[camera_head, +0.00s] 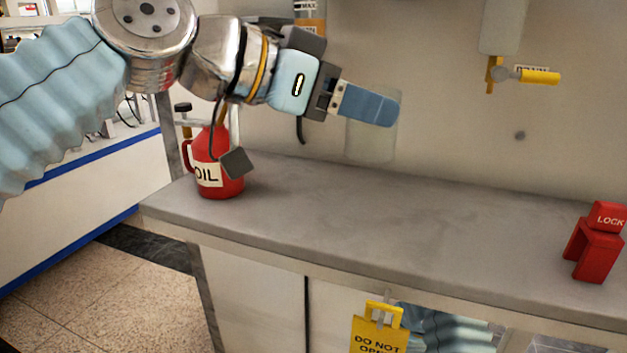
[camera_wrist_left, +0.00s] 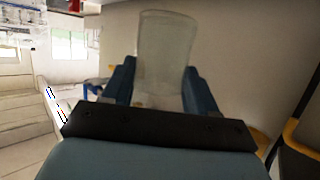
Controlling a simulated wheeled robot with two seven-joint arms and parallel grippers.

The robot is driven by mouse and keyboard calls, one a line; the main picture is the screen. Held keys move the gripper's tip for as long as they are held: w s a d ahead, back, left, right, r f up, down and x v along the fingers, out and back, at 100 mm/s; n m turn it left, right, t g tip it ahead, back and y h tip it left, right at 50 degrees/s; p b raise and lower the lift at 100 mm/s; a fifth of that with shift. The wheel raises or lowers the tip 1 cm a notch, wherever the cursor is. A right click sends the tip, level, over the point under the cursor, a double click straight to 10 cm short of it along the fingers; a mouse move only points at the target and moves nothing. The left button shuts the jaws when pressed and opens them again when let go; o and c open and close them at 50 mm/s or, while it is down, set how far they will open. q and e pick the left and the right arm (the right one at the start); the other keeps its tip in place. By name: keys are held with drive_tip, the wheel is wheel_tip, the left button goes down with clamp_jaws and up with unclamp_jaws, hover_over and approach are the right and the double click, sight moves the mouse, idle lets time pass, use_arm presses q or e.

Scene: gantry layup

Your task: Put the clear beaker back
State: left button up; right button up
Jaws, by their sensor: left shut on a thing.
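My left gripper (camera_head: 383,106) is shut on the clear beaker (camera_head: 371,143) and holds it above the grey counter (camera_head: 330,205), apart from the surface. The beaker is see-through, looks close to upright, and its upper part is partly hidden behind the blue fingers. In the left wrist view the beaker (camera_wrist_left: 166,45) stands between the two blue fingers (camera_wrist_left: 160,85). It looks empty, though its clear wall makes this hard to judge. My right gripper does not show in either view.
A red oil can (camera_head: 222,180) stands at the counter's left end, below my left arm. A red lock block (camera_head: 598,245) stands at the right. A yellow-handled drain valve (camera_head: 538,76) projects from the wall. A yellow tag (camera_head: 379,335) hangs below the counter edge. The counter's middle is clear.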

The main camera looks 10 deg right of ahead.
use_arm(q)
drive_tip(key=w+a+f+b, duration=0.1)
drive_tip(key=f, duration=0.2)
drive_tip(key=w+a+f+b, duration=0.1)
drive_tip(key=f, duration=0.1)
drive_tip(key=w+a+f+b, duration=0.1)
drive_tip(key=f, duration=0.2)
drive_tip(key=shift+w+a+f, duration=0.35)
drive_tip(key=shift+w+a, duration=0.05)
drive_tip(key=shift+f, duration=0.25)
drive_tip(key=o, duration=1.4)
drive_tip(key=shift+o, duration=0.2)
